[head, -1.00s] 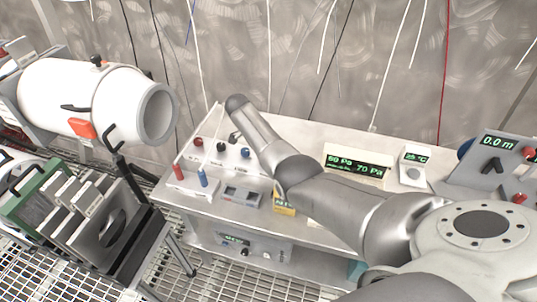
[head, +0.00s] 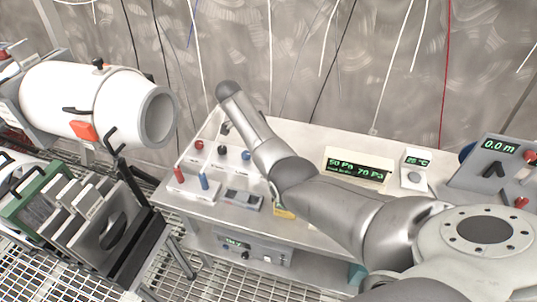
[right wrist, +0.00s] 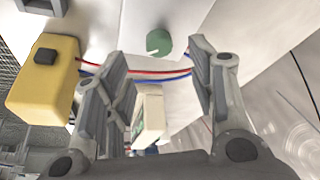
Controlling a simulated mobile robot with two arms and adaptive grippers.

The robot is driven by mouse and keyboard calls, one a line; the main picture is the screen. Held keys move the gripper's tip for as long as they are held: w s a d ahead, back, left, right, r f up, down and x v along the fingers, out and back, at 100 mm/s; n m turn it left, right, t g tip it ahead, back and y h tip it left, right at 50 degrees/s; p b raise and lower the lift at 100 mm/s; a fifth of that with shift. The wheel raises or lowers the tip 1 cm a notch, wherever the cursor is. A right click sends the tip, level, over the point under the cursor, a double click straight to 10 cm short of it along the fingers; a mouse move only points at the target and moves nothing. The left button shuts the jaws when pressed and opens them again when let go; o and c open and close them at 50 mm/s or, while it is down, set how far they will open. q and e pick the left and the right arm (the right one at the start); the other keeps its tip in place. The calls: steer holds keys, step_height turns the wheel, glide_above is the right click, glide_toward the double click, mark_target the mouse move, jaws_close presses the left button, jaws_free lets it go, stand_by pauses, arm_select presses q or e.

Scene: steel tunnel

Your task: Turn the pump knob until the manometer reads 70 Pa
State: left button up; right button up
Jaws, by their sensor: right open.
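The manometer display (head: 356,174) is a pale box with a dark face and green digits; it seems to read 50 Pa on the left and 70 Pa on the right. In the right wrist view, the round green pump knob (right wrist: 159,42) with a pale pointer mark sits on a pale surface. My right gripper (right wrist: 160,60) is open and empty, with the knob seen between and beyond its fingertips; I see no contact. In the head view, my right arm crosses the bench and hides the knob and gripper. My left gripper is not in view.
A yellow box (right wrist: 42,82) stands left of my gripper, with red and blue wires running past. The bench holds red and blue terminals, a small meter (head: 242,200), a 25 °C display (head: 415,169) and a 0.0 m panel (head: 493,170). A white cylinder (head: 85,102) is at left.

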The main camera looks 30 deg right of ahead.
steer(key=v, duration=0.6)
steer(key=shift+r, duration=0.1)
